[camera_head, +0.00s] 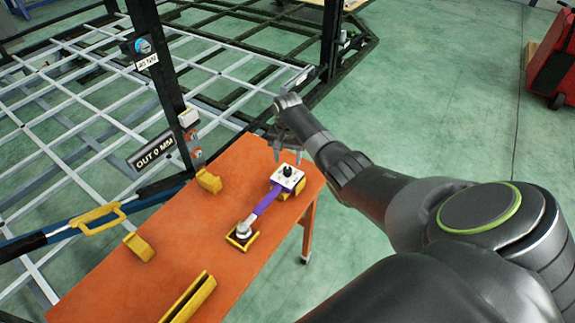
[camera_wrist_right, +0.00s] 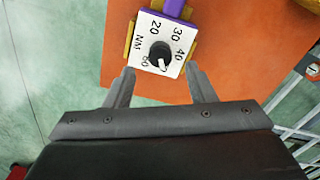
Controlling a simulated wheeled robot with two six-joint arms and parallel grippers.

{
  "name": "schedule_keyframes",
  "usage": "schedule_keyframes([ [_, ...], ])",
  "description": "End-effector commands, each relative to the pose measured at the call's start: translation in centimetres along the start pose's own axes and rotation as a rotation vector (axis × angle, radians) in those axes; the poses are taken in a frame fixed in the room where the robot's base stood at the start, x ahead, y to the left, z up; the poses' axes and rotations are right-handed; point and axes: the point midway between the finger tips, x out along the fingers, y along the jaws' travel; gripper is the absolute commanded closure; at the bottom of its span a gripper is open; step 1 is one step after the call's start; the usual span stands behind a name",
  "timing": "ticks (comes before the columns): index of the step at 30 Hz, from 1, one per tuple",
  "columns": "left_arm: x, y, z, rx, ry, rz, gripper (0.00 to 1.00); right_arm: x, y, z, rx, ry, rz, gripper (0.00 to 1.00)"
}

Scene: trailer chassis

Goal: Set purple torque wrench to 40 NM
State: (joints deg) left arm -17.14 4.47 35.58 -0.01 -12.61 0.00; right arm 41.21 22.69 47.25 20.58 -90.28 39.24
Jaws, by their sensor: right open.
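The purple torque wrench (camera_head: 265,203) lies on the orange table (camera_head: 120,292), its metal head in a yellow holder at lower left. Its white dial box (camera_head: 287,178) rests on another yellow holder at the table's right side. In the right wrist view the dial box (camera_wrist_right: 178,66) shows 20, 30, 40 and NM around a black knob (camera_wrist_right: 160,53). The knob's white mark points down toward the gripper, between the 40 and a number that looks like 60. My right gripper (camera_head: 288,153) is open and empty above the dial end; its fingers (camera_wrist_right: 160,70) sit either side of the box's near edge.
Several yellow holders, one a long bar (camera_head: 188,298), stand on the table. A dark frame post (camera_head: 158,75) with a sign "OUT 0 MM" (camera_head: 152,151) rises behind the table. A red cart (camera_head: 553,62) stands far right.

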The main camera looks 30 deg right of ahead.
Motion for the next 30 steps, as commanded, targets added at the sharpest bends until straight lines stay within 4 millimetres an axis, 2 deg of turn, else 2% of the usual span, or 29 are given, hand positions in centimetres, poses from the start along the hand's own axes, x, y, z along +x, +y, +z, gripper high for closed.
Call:
schedule_keyframes([
  [3, 0.1, -0.1, 0.1, 0.0, -0.001, -0.001, 0.64, 1.9, 0.0, 0.1, 0.0, -0.001, 0.001, 0.5],
  [9, 0.5, -0.1, 0.1, 0.001, -0.002, -0.002, 0.64, 3.9, 0.0, 0.0, 0.0, 0.0, 0.001, 0.5],
  [15, 0.6, -0.1, 0.2, 0.001, -0.002, -0.002, 0.64, 4.7, 0.0, 0.0, -0.001, 0.001, 0.0, 0.5],
  [23, 0.6, -0.1, 0.2, 0.001, -0.002, -0.002, 0.64, 4.7, 0.0, 0.0, -0.001, 0.002, 0.0, 0.5],
  [30, 0.6, -0.1, 0.2, 0.001, -0.003, -0.002, 0.64, 4.7, 0.0, 0.0, -0.001, 0.002, 0.0, 0.81],
])
